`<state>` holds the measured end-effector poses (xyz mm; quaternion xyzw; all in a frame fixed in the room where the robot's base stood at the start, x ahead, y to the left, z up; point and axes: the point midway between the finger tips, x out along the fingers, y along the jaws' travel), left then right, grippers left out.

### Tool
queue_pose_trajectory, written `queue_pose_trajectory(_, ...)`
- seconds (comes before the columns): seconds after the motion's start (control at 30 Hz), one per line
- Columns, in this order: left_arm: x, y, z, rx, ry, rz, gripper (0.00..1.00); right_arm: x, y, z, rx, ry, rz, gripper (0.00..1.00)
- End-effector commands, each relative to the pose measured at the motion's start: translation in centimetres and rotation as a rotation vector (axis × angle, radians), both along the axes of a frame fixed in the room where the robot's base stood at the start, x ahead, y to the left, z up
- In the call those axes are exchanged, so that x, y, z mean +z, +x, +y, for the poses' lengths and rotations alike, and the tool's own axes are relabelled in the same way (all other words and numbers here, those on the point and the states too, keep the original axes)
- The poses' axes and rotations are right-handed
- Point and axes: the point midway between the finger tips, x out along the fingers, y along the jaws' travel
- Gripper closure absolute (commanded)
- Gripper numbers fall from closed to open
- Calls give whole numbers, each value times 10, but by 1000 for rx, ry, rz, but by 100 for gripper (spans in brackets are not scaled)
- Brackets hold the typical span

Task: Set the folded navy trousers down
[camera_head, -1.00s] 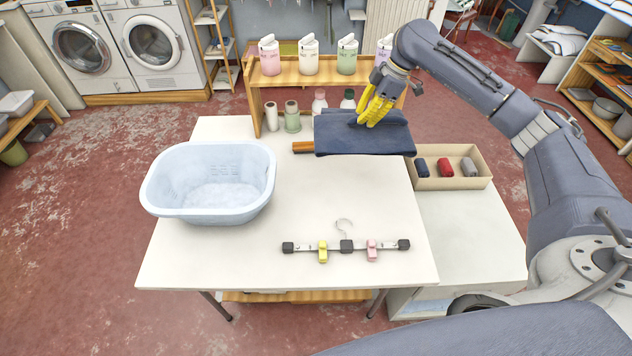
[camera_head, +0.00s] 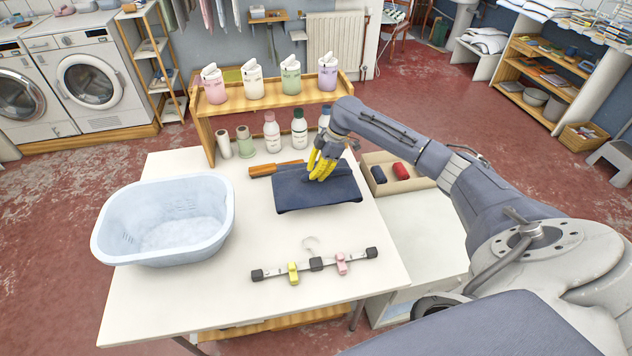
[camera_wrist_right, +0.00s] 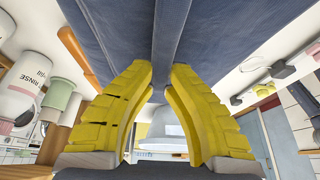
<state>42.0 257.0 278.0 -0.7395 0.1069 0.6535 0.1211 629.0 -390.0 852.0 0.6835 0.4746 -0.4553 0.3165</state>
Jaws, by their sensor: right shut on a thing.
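The folded navy trousers (camera_head: 295,197) are a flat dark blue bundle at the back right of the white table. They lie level at or just over the tabletop; I cannot tell if they touch it. My right gripper (camera_head: 319,176), with yellow fingers, reaches down onto their upper side and is shut on them. In the right wrist view the fingertips (camera_wrist_right: 162,72) close on the navy cloth (camera_wrist_right: 215,35), which fills the top of the picture. The left gripper is not in view.
A pale blue basket (camera_head: 165,222) stands on the table's left. A clip hanger (camera_head: 316,264) lies in front of the trousers. A brown wooden-handled thing (camera_head: 263,171) lies behind their left end. Bottles (camera_head: 271,131) and a shelf (camera_head: 270,96) stand behind; a beige bin (camera_head: 415,184) is right.

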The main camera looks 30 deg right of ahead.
Motion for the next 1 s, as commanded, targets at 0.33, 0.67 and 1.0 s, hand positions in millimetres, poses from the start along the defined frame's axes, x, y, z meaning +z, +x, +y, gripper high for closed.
queue_pose_trajectory(0.33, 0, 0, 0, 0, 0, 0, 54, -24, 0, 0, -1, 2, 2, 100)
queue_pose_trajectory(0.67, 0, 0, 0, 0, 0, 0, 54, -43, 0, -1, -1, -1, -2, 100)
queue_pose_trajectory(1.0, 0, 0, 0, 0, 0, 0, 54, -46, 0, 0, 0, -1, 0, 77)
